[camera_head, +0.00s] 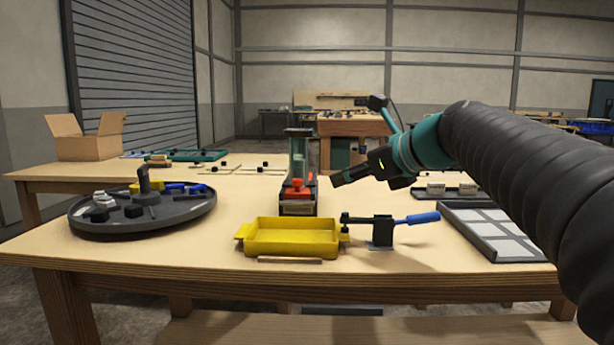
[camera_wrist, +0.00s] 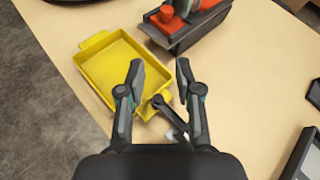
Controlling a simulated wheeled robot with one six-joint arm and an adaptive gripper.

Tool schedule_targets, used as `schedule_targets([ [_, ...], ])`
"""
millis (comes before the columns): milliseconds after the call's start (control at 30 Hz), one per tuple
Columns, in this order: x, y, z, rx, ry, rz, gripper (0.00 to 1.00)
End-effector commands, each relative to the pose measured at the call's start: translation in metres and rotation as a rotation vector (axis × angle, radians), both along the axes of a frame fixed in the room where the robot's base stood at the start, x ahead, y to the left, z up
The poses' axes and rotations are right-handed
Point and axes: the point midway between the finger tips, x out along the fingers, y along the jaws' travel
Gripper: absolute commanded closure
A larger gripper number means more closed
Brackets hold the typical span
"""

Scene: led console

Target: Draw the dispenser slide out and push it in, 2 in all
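The dispenser (camera_head: 299,165) stands upright on the table behind the yellow tray, with a clear upper column and a dark base. Its red-orange slide (camera_head: 297,188) sits low on its front; in the wrist view the red slide knob (camera_wrist: 166,14) shows at the top, partly cut off by the frame edge. My gripper (camera_head: 342,180) is in the air to the right of the dispenser, apart from it. In the wrist view my gripper (camera_wrist: 158,75) has its two fingers spread with nothing between them. Whether the slide is fully in cannot be told.
An empty yellow tray (camera_head: 292,251) lies in front of the dispenser. A toggle clamp with a blue handle (camera_head: 421,218) stands right of the tray. A round dark tray (camera_head: 141,221) with small parts is at left, a grey panelled tray (camera_head: 492,250) at right.

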Motion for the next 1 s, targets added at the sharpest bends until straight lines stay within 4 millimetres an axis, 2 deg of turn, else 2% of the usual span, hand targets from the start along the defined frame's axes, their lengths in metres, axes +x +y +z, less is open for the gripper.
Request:
schedule_targets([
  [100, 0.01, 0.001, 0.012, 0.088, 0.033, -0.028, 0.66],
  [267, 0.019, 0.007, 0.013, 0.12, 0.047, -0.036, 0.66],
  [800, 0.082, 0.066, -0.025, 0.115, 0.048, -0.037, 0.66],
  [1000, 0.098, 0.081, -0.033, 0.115, 0.046, -0.037, 0.66],
])
